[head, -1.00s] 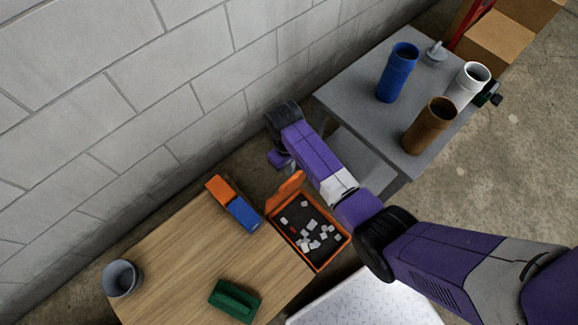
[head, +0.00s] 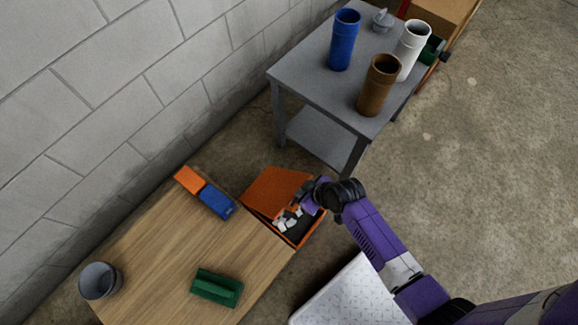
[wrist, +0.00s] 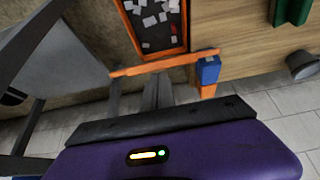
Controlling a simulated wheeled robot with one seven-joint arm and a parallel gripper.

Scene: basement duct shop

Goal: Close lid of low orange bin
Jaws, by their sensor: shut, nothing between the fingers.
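The low orange bin (head: 300,242) stands at the right edge of the wooden table, with several pale scraps inside its dark interior. Its orange lid (head: 275,190) is tilted over the bin's far side, and the front part of the interior still shows. My gripper (head: 303,192) is shut and empty, at the lid's right edge; I cannot tell if it touches. In the wrist view, the lid (wrist: 150,68) shows nearly edge-on as an orange strip, with the open bin (wrist: 183,45) beyond. My shut fingers (wrist: 158,93) are close in front of the strip.
On the wooden table (head: 170,250) are an orange-and-blue block (head: 217,202), a green block (head: 216,288) and a grey cup (head: 99,281). A grey table (head: 310,75) behind holds blue (head: 344,40), brown (head: 378,85) and white (head: 412,50) cylinders. A block wall (head: 100,90) runs along the left.

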